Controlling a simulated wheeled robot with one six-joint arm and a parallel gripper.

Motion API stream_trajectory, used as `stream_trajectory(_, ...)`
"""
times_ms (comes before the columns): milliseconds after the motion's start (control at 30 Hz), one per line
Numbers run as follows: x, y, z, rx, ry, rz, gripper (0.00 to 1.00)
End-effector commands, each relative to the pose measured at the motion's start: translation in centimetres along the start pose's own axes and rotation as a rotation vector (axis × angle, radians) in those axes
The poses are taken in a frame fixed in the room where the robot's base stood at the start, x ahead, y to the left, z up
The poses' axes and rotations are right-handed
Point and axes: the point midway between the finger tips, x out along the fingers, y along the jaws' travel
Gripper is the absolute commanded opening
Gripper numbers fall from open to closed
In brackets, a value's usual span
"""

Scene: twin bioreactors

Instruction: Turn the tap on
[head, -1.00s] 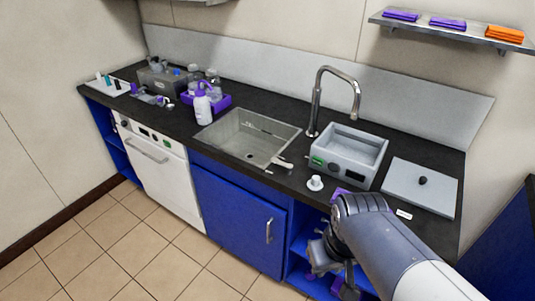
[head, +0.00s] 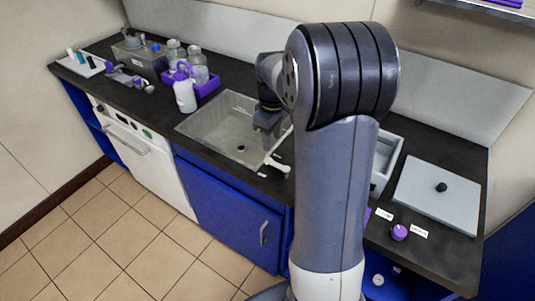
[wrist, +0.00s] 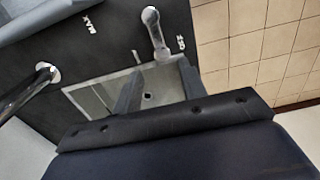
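The tap's pale lever (head: 278,165) lies on the counter at the right front corner of the sink (head: 205,124). The lever (wrist: 155,32) also shows in the wrist view, between MAX and another marking. The metal spout (wrist: 28,92) shows at the left of the wrist view; my arm hides it in the head view. My gripper (wrist: 159,70) is open and empty, its two dark fingers apart. It hangs over the sink, with the lever just beyond its fingertips in the wrist view. In the head view, the fingertips are hard to make out.
A grey bath (head: 386,165) is partly hidden behind my arm. A grey lid (head: 435,195) and a purple knob (head: 399,232) are on the counter at right. A purple tray (head: 208,86) with bottles stands left of the sink.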

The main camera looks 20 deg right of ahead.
Motion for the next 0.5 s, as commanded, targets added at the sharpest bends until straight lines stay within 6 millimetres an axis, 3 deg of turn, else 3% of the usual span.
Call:
stream_trajectory(300, 6.1, -0.1, 0.1, 0.001, -0.004, -0.004, 0.4)
stream_trajectory(500, 8.2, -0.1, 0.1, 0.001, -0.002, -0.002, 0.4)
